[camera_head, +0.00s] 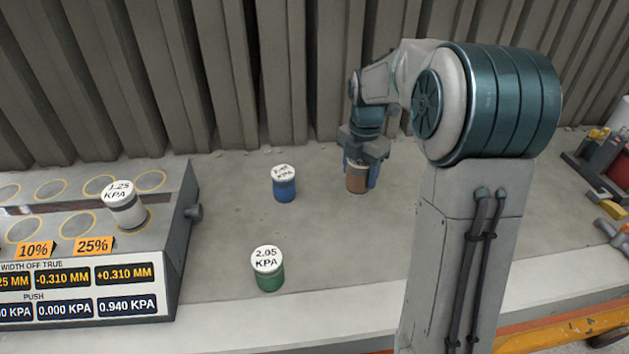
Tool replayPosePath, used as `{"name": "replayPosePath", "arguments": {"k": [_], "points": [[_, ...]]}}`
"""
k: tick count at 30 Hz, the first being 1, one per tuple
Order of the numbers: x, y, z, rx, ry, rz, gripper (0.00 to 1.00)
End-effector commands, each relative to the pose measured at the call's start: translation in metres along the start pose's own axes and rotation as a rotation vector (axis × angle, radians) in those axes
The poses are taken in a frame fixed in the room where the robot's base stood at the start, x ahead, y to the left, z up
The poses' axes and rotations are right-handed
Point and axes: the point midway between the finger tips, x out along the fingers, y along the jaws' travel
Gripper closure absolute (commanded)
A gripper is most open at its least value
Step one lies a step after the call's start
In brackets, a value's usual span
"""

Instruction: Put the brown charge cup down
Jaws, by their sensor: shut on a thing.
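The brown charge cup (357,179) is upright at the middle right of the bench. My gripper (362,168) is around it from above, with blue fingers at its sides, shut on it. The cup's base is at or just above the bench top; I cannot tell whether it touches. Its top is partly hidden by my gripper. A blue cup (284,187) with a white labelled lid stands to the left. A green cup (269,277) marked 2.05 KPA stands nearer the front. A grey-white cup (125,210) marked 1.25 KPA stands on the panel unit.
The panel unit (183,240) at the left has several ringed round spots, 10% and 25% tags and lit readouts. A corrugated wall (250,80) rises behind the bench. Bare bench (330,240) lies between the cups and my arm. Red and yellow items (606,148) sit far right.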

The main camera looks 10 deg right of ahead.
Motion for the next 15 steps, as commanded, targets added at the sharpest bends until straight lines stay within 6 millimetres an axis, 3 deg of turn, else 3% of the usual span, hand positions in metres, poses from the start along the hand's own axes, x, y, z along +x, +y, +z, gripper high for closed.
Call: {"name": "replayPosePath", "arguments": {"k": [9, 15], "points": [[0.036, 0.06, 0.015, -0.003, 0.002, 0.0, 0.79], [0.053, 0.088, 0.023, -0.003, 0.001, 0.0, 0.79]]}}
